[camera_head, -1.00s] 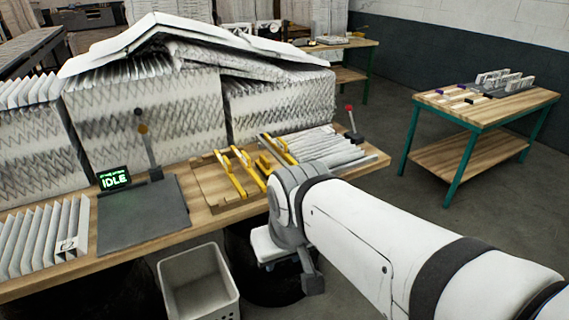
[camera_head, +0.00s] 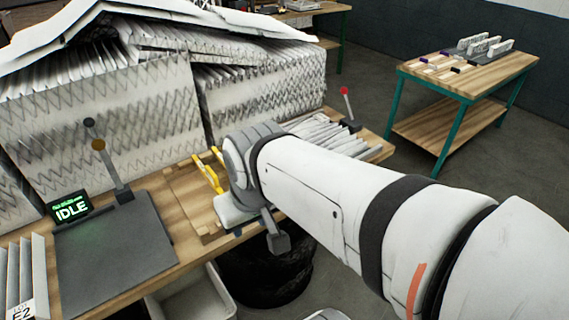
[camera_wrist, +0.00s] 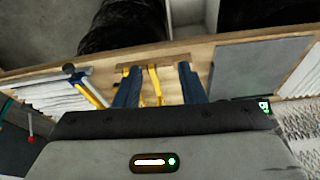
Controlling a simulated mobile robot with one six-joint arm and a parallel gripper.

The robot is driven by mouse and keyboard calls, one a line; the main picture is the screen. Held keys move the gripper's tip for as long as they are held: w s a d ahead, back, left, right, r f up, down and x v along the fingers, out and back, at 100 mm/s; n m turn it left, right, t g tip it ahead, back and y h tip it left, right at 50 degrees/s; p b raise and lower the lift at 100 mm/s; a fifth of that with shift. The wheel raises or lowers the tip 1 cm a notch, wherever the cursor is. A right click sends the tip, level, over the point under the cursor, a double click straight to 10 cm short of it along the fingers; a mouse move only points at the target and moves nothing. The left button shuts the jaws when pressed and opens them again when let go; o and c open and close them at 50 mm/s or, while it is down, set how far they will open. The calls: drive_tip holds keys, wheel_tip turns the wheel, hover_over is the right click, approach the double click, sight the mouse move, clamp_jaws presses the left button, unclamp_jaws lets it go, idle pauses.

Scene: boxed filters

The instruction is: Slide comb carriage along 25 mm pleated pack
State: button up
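Yellow comb parts (camera_head: 207,172) stand on the wooden bench (camera_head: 190,200) in the head view, partly hidden behind my arm. In the wrist view, two upright yellow bars (camera_wrist: 155,80) show between the two dark blue fingers of my gripper (camera_wrist: 158,72). The fingers are apart, with a gap on both sides of the bars; I cannot tell their height above the bench. The pack also shows right of my arm in the head view (camera_head: 318,134).
Tall stacks of pleated filters (camera_head: 100,130) line the bench's back. A dark grey plate (camera_head: 120,240) and an IDLE display (camera_head: 70,208) are at the left. A white bin (camera_head: 195,300) stands below the front edge. A green-legged table (camera_head: 470,80) is at right.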

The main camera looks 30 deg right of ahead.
drive_tip(key=shift+o, duration=1.2)
drive_tip(key=shift+a+f, duration=0.1)
drive_tip(key=shift+f, duration=0.25)
drive_tip(key=shift+o, duration=0.5)
drive_tip(key=f+m, duration=0.1)
drive_tip(key=f+m+g+y+b, duration=0.1)
drive_tip(key=f+b, duration=0.1)
drive_tip(key=f, duration=0.1)
drive_tip(key=shift+s+m+g+y, duration=0.25)
drive_tip(key=shift+m+g+y, duration=0.05)
drive_tip(key=shift+m, duration=0.1)
drive_tip(key=w+d+f+m+t+y+b, duration=0.35)
drive_tip(key=w+f+m+y+b, duration=0.4)
drive_tip(key=m, duration=0.75)
drive_tip(key=d+f+m+t+h+b, duration=0.35)
drive_tip(key=d+m+t, duration=0.25)
drive_tip(key=d+m, duration=0.45)
drive_tip(key=d+f+m+t+h+b, duration=0.35)
drive_tip(key=d+m+t, duration=0.35)
drive_tip(key=d, duration=0.7)
drive_tip(key=shift+h, duration=0.25)
drive_tip(key=w, duration=0.2)
drive_tip(key=w+p, duration=0.1)
drive_tip(key=w, duration=0.2)
drive_tip(key=w+a, duration=0.1)
drive_tip(key=w, duration=0.2)
drive_tip(key=shift+f+p, duration=0.2)
drive_tip(key=shift+p, duration=0.1)
drive_tip(key=shift+c, duration=0.2)
